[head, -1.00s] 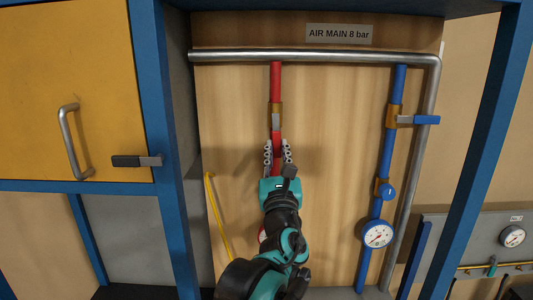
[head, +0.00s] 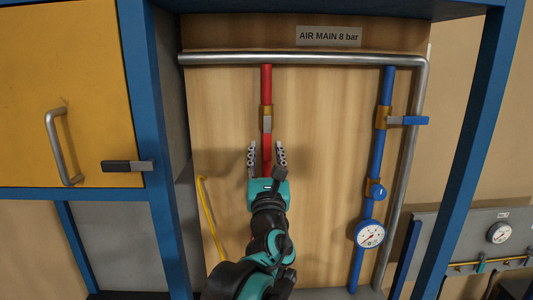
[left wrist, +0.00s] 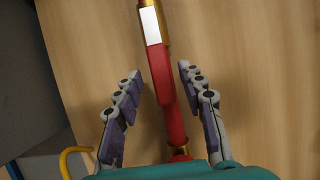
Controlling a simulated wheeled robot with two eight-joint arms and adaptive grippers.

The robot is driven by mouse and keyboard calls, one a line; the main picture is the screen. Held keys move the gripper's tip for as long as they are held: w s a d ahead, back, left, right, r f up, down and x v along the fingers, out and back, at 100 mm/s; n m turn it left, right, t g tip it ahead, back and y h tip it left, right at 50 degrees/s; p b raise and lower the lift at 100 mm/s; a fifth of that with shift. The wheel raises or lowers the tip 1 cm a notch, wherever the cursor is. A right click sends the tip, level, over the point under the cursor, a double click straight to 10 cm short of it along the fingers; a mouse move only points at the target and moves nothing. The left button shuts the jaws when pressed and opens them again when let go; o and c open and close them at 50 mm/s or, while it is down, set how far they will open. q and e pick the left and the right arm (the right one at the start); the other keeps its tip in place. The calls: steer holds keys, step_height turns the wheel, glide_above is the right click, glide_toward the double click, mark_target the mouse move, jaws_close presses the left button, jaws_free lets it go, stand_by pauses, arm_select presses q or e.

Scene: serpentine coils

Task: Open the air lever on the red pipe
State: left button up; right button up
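The red pipe (head: 266,82) runs down the wooden panel from the steel main. Its brass valve (head: 266,110) carries an air lever with a silver stem (head: 267,125) and a red handle (left wrist: 160,75). In the left wrist view the lever points down, nearly in line with the pipe. My left gripper (head: 266,154) is open, one finger on each side of the pipe and lever handle. Gaps show between both fingers and the handle in the left wrist view. The lower red pipe is hidden behind my left arm. My right gripper is not in view.
A blue pipe (head: 382,140) stands to the right with a blue lever (head: 409,120) sticking out sideways and a gauge (head: 370,234). A yellow hooked rod (head: 211,220) is left of my arm. A yellow cabinet door (head: 95,40) and blue post flank the left.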

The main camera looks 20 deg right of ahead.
arm_select(q)
steer(key=v, duration=1.2)
steer(key=shift+s, duration=0.1)
